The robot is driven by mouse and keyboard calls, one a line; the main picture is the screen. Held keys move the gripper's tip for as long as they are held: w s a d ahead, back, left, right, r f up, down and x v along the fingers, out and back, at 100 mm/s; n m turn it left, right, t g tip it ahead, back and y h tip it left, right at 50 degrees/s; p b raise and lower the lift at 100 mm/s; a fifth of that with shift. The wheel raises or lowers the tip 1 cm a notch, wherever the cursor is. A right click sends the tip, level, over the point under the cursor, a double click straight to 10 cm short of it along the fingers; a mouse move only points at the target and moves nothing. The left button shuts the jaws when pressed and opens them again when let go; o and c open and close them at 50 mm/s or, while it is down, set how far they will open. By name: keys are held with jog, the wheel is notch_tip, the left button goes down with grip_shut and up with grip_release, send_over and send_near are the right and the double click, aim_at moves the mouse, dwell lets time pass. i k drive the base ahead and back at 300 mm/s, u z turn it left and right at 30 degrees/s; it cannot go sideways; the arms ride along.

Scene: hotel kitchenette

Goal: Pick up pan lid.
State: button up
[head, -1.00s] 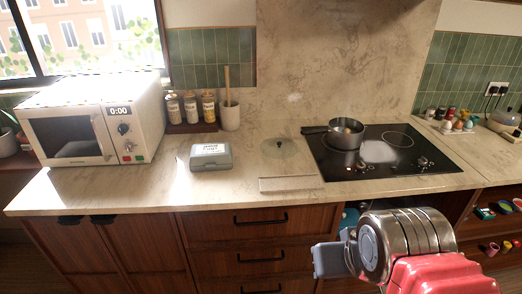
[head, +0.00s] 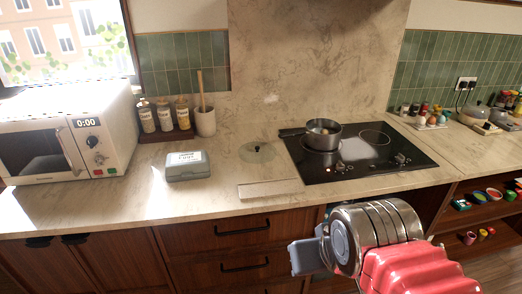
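The pan lid (head: 257,153) is a round, see-through disc with a small dark knob. It lies on the pale marble counter (head: 120,206), just left of the black hob. A dark saucepan (head: 322,139) with eggs or similar pieces in it stands on the hob (head: 352,166), its handle pointing left. My gripper (head: 304,257) shows at the lower right, in front of the counter and well apart from the lid. Its fingers are seen at an angle, so I cannot tell whether it is open or shut.
A grey egg box (head: 187,166) sits left of the lid. A flat pale strip (head: 270,189) lies between the lid and the counter's front edge. A white microwave (head: 66,140) stands at the left. A utensil pot (head: 205,121) and several jars (head: 163,117) stand behind.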

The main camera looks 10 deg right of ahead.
aim_at(256, 152)
jog(key=i, duration=0.9)
jog(key=u, duration=0.05)
